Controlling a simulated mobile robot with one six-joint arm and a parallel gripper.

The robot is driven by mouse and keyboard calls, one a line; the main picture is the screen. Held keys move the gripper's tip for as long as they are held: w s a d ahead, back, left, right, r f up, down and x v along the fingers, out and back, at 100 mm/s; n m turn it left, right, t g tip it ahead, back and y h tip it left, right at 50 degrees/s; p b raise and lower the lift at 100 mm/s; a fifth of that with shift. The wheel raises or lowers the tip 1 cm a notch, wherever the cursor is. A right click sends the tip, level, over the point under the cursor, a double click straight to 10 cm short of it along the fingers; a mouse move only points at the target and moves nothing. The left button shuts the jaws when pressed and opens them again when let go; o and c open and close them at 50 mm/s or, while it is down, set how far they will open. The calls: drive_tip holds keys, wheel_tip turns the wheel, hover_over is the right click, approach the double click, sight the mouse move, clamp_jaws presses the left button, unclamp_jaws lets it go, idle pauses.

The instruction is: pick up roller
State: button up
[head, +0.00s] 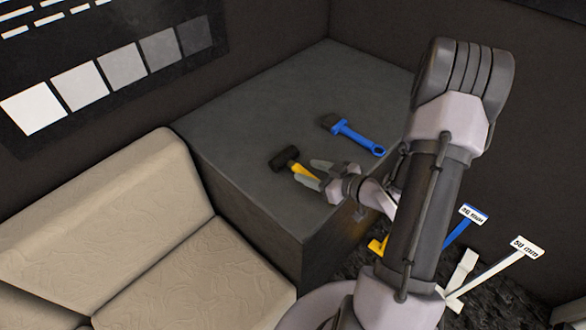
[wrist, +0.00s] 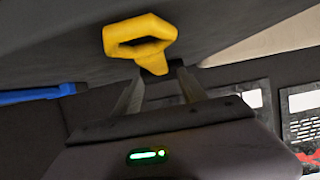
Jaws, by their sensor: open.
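The roller (head: 287,160) lies on the dark grey box top, with a black head at the left and a yellow handle pointing toward my gripper (head: 314,174). My gripper is open, with its two fingers on either side of the handle's near end. In the wrist view the yellow handle end (wrist: 141,36) shows large, just beyond the two spread fingers (wrist: 160,78), with its tip close to the space between them. I cannot tell whether the fingers touch it. The black head is not visible in the wrist view.
A blue-handled brush (head: 352,135) lies on the box top (head: 250,110) behind my gripper. A beige seat (head: 190,270) stands at the left. White and blue tags marked in mm (head: 527,247) stand at the lower right, near a yellow piece (head: 377,245). The box's back left is clear.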

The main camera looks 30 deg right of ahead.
sight(300, 169)
drive_tip(key=b+x, duration=0.1)
drive_tip(key=x, duration=0.3)
drive_tip(key=shift+w+a+f, duration=0.1)
drive_tip(key=shift+a+f, duration=0.05)
drive_tip(key=shift+f, duration=0.1)
drive_tip(key=shift+r, duration=0.1)
clamp_jaws()
